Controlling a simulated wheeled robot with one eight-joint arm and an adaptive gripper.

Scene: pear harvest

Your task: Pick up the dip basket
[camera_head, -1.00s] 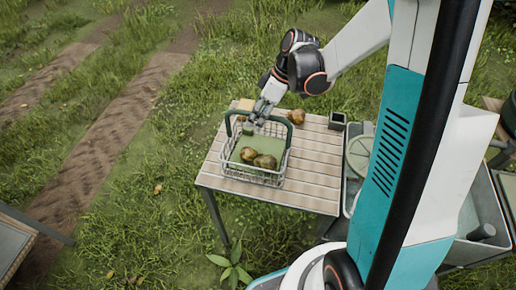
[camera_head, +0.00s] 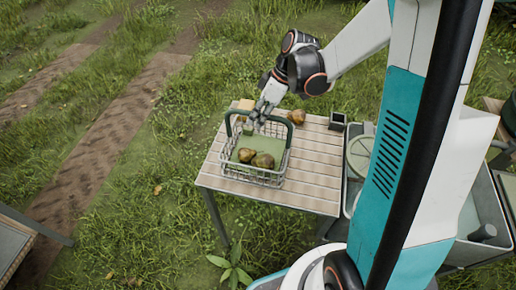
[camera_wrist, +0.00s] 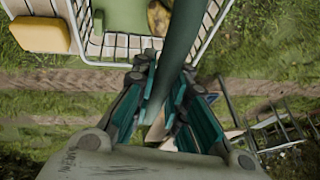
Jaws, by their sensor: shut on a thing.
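The dip basket (camera_head: 236,176) is a white wire basket with a green handle and a green bottom. It stands on the slatted wooden table, or very slightly above it; I cannot tell which. Brownish pears (camera_head: 263,160) lie inside it. My gripper (camera_head: 257,122) is over the far side of the basket, shut on its green handle. In the wrist view the green handle (camera_wrist: 181,40) runs between the fingers of my gripper (camera_wrist: 165,110). The basket's wire rim (camera_wrist: 208,25) shows beyond it, with part of a pear inside.
The slatted table (camera_head: 312,190) has bare room right of the basket. A loose pear (camera_head: 297,117), a yellow block (camera_head: 245,105) and a small dark box (camera_head: 338,120) sit at its back. A grey tub with a round green lid (camera_head: 360,153) adjoins its right side.

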